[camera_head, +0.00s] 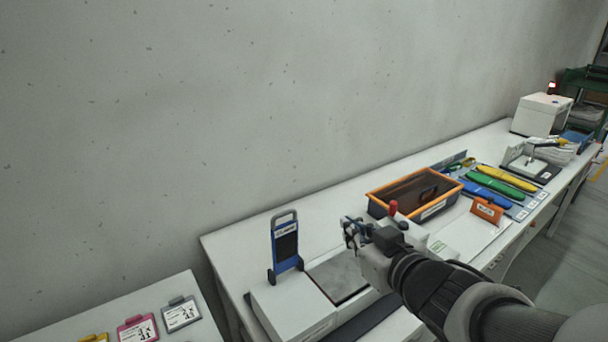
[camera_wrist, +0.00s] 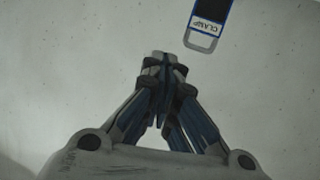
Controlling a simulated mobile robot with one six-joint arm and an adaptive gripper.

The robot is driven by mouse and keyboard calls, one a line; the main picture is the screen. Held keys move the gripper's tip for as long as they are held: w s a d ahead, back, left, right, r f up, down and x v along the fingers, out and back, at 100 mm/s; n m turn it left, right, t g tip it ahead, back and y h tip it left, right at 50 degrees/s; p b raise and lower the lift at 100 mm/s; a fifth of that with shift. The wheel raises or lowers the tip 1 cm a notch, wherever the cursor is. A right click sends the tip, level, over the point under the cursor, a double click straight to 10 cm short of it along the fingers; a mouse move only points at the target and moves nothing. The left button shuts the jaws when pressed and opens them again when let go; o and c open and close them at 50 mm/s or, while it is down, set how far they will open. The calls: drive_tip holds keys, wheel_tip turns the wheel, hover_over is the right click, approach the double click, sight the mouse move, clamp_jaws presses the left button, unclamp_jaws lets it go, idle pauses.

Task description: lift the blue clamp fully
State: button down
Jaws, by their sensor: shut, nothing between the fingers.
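The blue clamp (camera_head: 286,247) stands upright on a white block at the near left end of the long table. It has a dark face panel, a white label and a grey loop handle on top. My gripper (camera_head: 350,232) is to the right of the clamp and apart from it. In the wrist view my gripper (camera_wrist: 162,62) has its fingertips together with nothing between them. The clamp's labelled upper end and its handle (camera_wrist: 202,40) show beyond the fingertips, slightly to the right; the rest is cut off by the picture's top edge.
A grey plate (camera_head: 340,275) lies right of the clamp. An orange-rimmed bin (camera_head: 378,195), an orange sign (camera_head: 487,210) and coloured tools (camera_head: 497,185) lie farther along the table. A side table (camera_head: 190,288) holds tags at lower left. A wall stands behind.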

drive_tip(key=w+a+f+n+y+p, duration=0.1)
drive_tip(key=w+a+f+y+p, duration=0.1)
drive_tip(key=w+a, duration=0.8)
drive_tip(key=shift+w+a+f+n+g+y+p, duration=0.2)
drive_tip(key=shift+a+f+n+g+y+p, duration=0.15)
drive_tip(key=shift+a+f+y, duration=0.5)
drive_tip(key=shift+r+p, duration=0.15)
drive_tip(key=shift+p, duration=0.15)
